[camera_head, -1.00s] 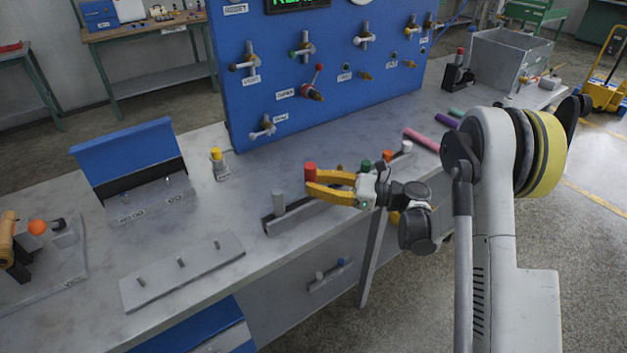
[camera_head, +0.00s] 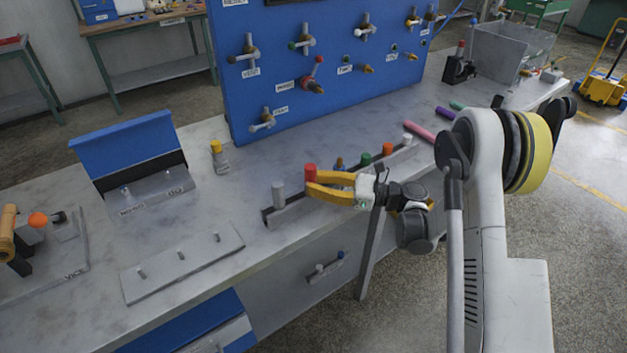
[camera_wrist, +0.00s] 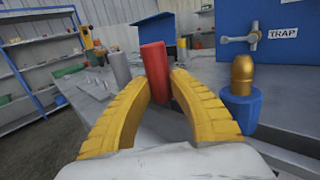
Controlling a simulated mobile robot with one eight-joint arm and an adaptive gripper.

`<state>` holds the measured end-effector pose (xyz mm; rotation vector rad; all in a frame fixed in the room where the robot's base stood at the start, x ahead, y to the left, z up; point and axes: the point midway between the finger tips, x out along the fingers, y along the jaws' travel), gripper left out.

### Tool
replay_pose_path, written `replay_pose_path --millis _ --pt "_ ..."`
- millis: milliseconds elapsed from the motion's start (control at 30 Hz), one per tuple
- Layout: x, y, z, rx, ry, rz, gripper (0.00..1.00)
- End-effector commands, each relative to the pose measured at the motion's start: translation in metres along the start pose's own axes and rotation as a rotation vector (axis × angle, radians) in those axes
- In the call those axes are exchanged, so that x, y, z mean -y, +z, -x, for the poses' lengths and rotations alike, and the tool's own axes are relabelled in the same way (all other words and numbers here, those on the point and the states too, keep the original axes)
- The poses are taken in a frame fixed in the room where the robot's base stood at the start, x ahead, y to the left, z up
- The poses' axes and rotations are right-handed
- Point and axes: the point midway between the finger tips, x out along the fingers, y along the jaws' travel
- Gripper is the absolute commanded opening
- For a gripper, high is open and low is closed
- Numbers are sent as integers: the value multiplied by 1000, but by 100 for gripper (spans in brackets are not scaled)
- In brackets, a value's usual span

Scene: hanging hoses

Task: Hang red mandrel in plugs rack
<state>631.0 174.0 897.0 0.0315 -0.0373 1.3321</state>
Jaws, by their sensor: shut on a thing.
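The red mandrel (camera_head: 310,173) stands upright between the yellow fingertips of my gripper (camera_head: 313,184). In the wrist view the red mandrel (camera_wrist: 154,72) fills the gap between both fingers of my gripper (camera_wrist: 160,90), which is shut on it. It is at the front bench edge, over or beside a long grey holder (camera_head: 290,213). Its lower end is hidden, so I cannot tell whether it touches the holder. A grey cylinder (camera_head: 279,193) stands just left of it. A blue-backed rack (camera_head: 125,150) with a grey labelled front stands farther left; its label is hard to read.
Green (camera_head: 365,159), orange (camera_head: 388,150) and white (camera_head: 408,139) pieces stand along the holder. A flat plate (camera_head: 180,267) with short pegs lies at front left. A yellow-topped piece (camera_head: 217,153) stands near the blue board (camera_head: 320,60). Bench between them is mostly clear.

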Motion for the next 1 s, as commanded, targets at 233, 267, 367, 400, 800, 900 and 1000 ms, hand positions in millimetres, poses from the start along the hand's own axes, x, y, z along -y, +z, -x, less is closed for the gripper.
replay_pose_path --millis 233,267,367,400,800,900,1000 --pt "0 -5 0 0 0 0 33" --pt "0 -5 0 0 0 0 42" --pt "0 -5 0 0 0 0 46" --pt "0 -5 0 0 0 0 46" --pt "1 -5 29 0 -5 0 46" --pt "1 -5 52 0 -5 0 46" --pt "1 -5 75 0 -4 0 46"
